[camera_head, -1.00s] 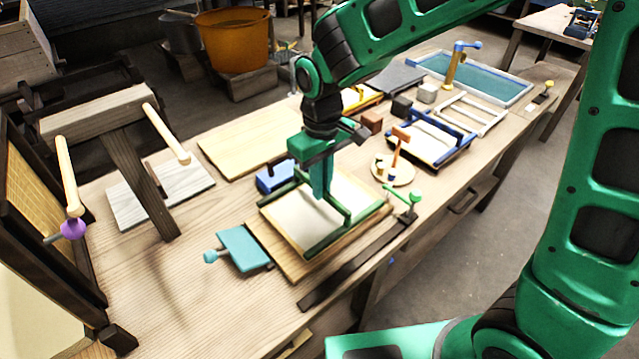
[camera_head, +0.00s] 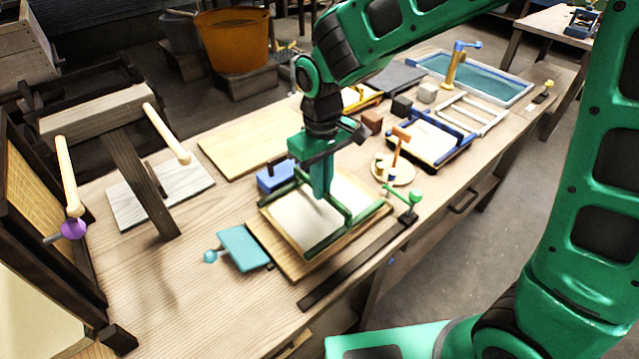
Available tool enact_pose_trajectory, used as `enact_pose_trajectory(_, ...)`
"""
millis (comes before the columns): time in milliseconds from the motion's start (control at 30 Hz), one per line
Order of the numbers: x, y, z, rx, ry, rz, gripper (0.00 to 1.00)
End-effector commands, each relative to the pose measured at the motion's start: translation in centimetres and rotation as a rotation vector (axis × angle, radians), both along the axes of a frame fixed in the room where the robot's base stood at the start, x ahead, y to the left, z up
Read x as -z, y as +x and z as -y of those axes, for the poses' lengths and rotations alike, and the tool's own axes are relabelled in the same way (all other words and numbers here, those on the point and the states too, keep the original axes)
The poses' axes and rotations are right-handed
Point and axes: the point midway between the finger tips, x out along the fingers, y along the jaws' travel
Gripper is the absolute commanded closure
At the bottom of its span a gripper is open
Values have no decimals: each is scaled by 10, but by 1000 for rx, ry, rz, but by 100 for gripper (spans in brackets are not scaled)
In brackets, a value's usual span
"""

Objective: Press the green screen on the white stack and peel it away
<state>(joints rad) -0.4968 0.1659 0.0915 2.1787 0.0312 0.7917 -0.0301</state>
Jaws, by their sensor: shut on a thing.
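The green screen (camera_head: 331,245) is a green-framed mould that lies on the white stack (camera_head: 304,219). The stack sits on a wooden board (camera_head: 282,262) in the middle of the bench. My gripper (camera_head: 321,192) points down over the screen and is shut on it, near its raised green bar. The fingertips are small in the view, and the exact grip point is partly hidden. I cannot tell whether any gap lies between frame and stack.
A teal block with a knob (camera_head: 243,249) lies left of the board, and a blue block (camera_head: 275,178) behind it. A green-knobbed dark bar (camera_head: 360,262) lies in front. A round wooden stand (camera_head: 396,174) and a blue-framed mould (camera_head: 428,141) are to the right.

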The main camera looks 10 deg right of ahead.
Motion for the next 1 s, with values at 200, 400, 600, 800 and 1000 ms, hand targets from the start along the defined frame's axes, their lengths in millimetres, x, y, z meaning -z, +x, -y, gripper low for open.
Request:
enact_pose_trajectory(200, -7, 1, 0, 0, 2, 2, 100)
enact_pose_trajectory(400, -12, 1, 0, 0, 2, 3, 100)
enact_pose_trajectory(600, -18, 1, 0, 0, 2, 3, 100)
enact_pose_trajectory(800, -22, 1, 0, 0, 3, 4, 100)
enact_pose_trajectory(1000, -28, 1, 0, 1, 3, 4, 100)
